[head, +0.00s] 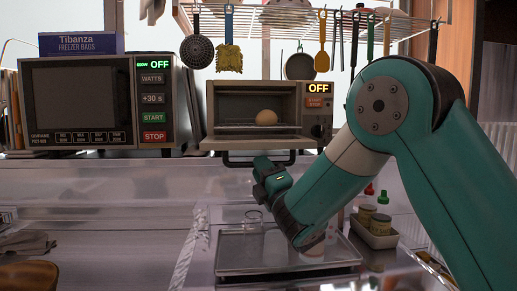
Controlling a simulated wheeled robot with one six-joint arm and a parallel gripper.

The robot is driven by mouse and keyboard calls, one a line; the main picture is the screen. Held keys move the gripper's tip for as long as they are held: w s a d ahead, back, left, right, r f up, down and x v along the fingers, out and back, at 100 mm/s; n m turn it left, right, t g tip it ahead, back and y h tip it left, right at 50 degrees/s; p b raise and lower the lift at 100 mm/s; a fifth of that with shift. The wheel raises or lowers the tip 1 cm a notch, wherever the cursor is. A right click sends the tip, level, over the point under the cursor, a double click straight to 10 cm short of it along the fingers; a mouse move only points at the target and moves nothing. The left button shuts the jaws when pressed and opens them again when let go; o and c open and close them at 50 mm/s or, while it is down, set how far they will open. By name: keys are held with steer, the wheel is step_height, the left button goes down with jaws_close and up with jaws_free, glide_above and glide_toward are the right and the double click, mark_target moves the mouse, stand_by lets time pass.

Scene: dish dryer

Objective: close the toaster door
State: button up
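The toaster (214,103) stands at the back middle, with a lit OFF display and controls on its right side. Its door (225,144) is folded down and open, seen nearly edge-on, with a black bar handle (236,164) along its front. An egg (266,117) shows inside the toaster cavity. My gripper (268,170) is in front of and just below the door, near the middle of the handle, and overlaps part of it. Its fingertips cannot be made out, so I cannot tell whether it touches the handle or is open.
A microwave (80,100) with a freezer bag box (82,44) on top stands left of the toaster. A wire rack (300,20) with hanging utensils is above. A tray (240,257) with a glass (254,220) lies below my gripper. A jar holder (375,233) sits to the right.

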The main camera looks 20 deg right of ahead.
steer(key=shift+p+x, duration=0.5)
steer(key=shift+x, duration=0.4)
jaws_close()
